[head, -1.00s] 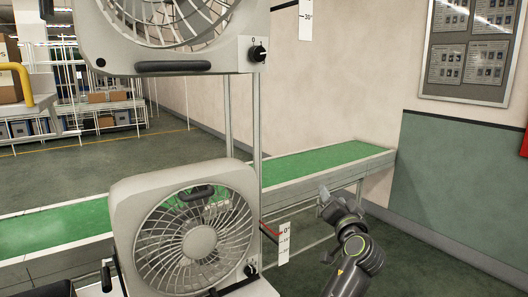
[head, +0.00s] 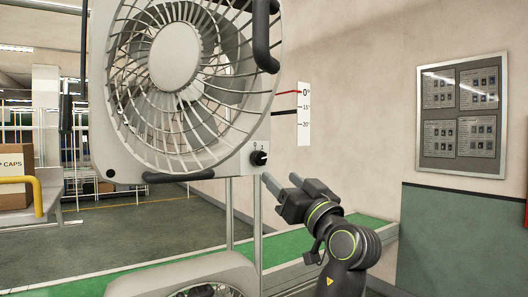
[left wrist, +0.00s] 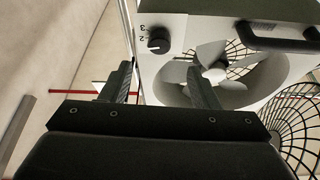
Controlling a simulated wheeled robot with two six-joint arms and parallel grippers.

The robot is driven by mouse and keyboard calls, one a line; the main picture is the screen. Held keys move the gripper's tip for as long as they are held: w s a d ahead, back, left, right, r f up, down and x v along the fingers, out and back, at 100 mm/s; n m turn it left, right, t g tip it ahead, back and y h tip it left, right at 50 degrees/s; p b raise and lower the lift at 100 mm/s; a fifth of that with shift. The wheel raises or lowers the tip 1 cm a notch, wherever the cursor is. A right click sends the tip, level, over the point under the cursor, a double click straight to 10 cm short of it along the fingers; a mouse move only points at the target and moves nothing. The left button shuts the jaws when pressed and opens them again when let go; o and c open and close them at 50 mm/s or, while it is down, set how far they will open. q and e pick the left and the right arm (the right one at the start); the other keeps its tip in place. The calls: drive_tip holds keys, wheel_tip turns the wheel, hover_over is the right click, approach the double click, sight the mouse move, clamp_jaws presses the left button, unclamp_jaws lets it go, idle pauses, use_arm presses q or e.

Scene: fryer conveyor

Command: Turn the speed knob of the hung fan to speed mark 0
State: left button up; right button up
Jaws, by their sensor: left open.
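The hung fan (head: 120,165) is a pale grey box fan with a round grille, high in the head view. Its black speed knob (head: 259,158) sits at its lower right corner, with marks 0 and 1 beside it. In the left wrist view the knob (left wrist: 158,40) lies ahead of the jaws, with marks 2 and 3 showing; I cannot tell which mark it points to. My left gripper (head: 284,182) is open and empty, below and right of the knob, apart from it. Its two fingers (left wrist: 163,80) are spread in the left wrist view. My right gripper is not in view.
A second fan (head: 180,275) stands below the hung one. A tilt scale card (head: 304,114) with a red pointer at 0° is right of the hung fan. A green conveyor (head: 285,247) runs behind. The wall carries a notice board (head: 463,118). Frame posts stand near the gripper.

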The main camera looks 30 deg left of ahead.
sight(261, 160)
use_arm(q)
drive_tip(key=p+x, duration=0.3)
drive_tip(key=x, duration=0.4)
drive_tip(key=shift+w+a+r+p, duration=0.15)
drive_tip(key=shift+a+r+p, duration=0.15)
drive_tip(key=shift+p, duration=0.05)
drive_tip(key=shift+w+a, duration=0.25)
drive_tip(key=shift+a, duration=0.25)
drive_tip(key=shift+c, duration=0.2)
